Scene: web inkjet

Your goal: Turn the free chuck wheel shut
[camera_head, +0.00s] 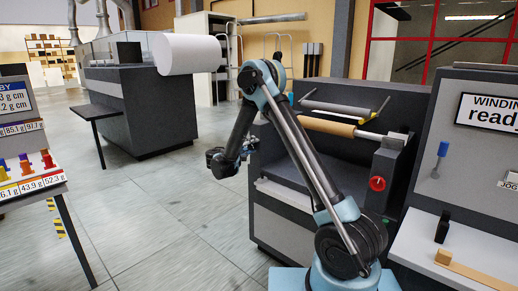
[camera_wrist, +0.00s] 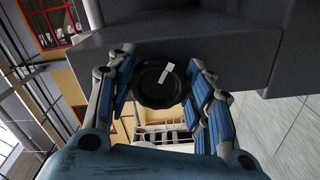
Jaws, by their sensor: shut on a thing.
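A dark round chuck wheel (camera_wrist: 152,92) with a white mark on its face shows in the wrist view, against a dark grey machine side. My gripper (camera_wrist: 160,82) has its blue-padded fingers on both sides of the wheel's rim and is shut on it. In the head view my gripper (camera_head: 245,147) is at the left end of the winding machine (camera_head: 283,222); the wheel cannot be made out there. A red wheel (camera_head: 377,183) is on the machine's right side, away from my gripper.
A tan roll (camera_head: 328,125) and a grey roller (camera_head: 340,108) lie across the machine. A panel with a "WINDING" display (camera_head: 490,111) stands at the right. A large white roll (camera_head: 187,54) sits at a dark unit behind.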

